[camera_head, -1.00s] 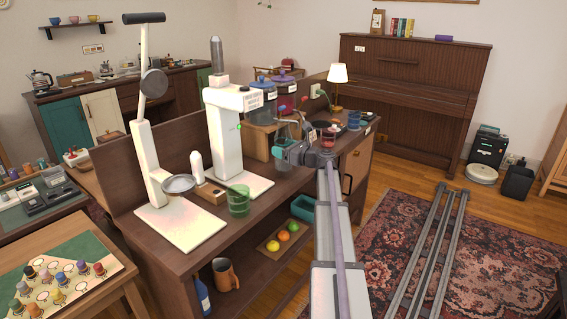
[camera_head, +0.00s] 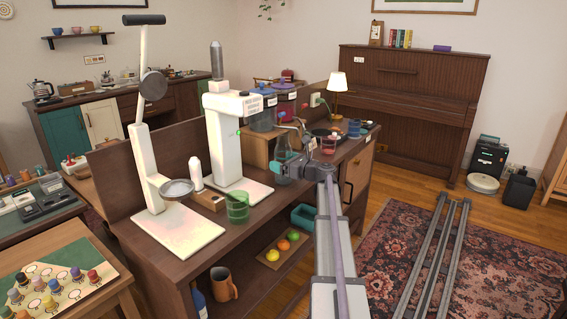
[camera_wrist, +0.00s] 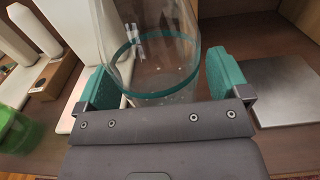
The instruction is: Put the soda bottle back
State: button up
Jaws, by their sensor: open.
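A clear soda bottle (camera_wrist: 155,50) with a teal band stands between the teal-padded fingers of my gripper (camera_wrist: 160,85) in the wrist view. The fingers are open, one on each side of the bottle. In the head view the bottle (camera_head: 282,150) shows just right of the white soda maker (camera_head: 224,135), with my gripper (camera_head: 288,170) at its lower part. The soda maker stands on the wooden counter with a pale base plate (camera_head: 240,191). The bottle's top is outside the wrist view, and its foot is partly hidden by my gripper.
A green glass (camera_head: 237,208) stands on the counter's front edge, left of my gripper. A grey square plate (camera_wrist: 288,88) lies right of the fingers. Lidded jars (camera_head: 262,112) stand behind.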

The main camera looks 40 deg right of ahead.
jog(key=shift+s+r, duration=0.2)
jog(key=v, duration=1.1)
jog(key=shift+s, duration=0.3)
jog(key=shift+d, duration=0.1)
